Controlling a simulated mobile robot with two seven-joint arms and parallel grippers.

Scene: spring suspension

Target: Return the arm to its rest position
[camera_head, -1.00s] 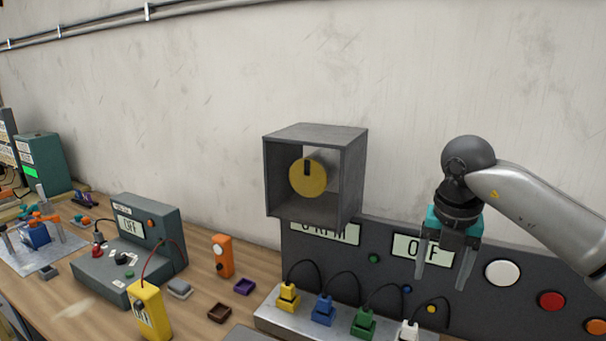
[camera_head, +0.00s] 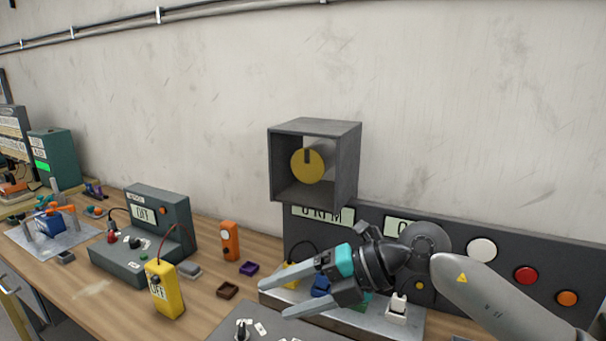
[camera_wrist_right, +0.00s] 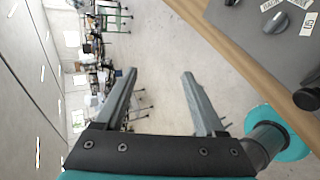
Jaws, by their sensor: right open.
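My right gripper (camera_head: 288,289) is open and empty in the head view. It points left above the bench, in front of the dark panel with colored plugs, and hides part of that row. In the right wrist view its two fingers (camera_wrist_right: 158,90) stand apart with nothing between them. The room's floor shows beyond them, and the bench edge lies to the right. My left gripper is not in view.
A grey box with a yellow disc (camera_head: 307,166) is on the wall side. A yellow meter (camera_head: 165,290), an orange device (camera_head: 229,241) and a grey OFF unit (camera_head: 160,215) stand left on the wooden bench (camera_head: 75,270). The white plug (camera_head: 397,305) is near my arm.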

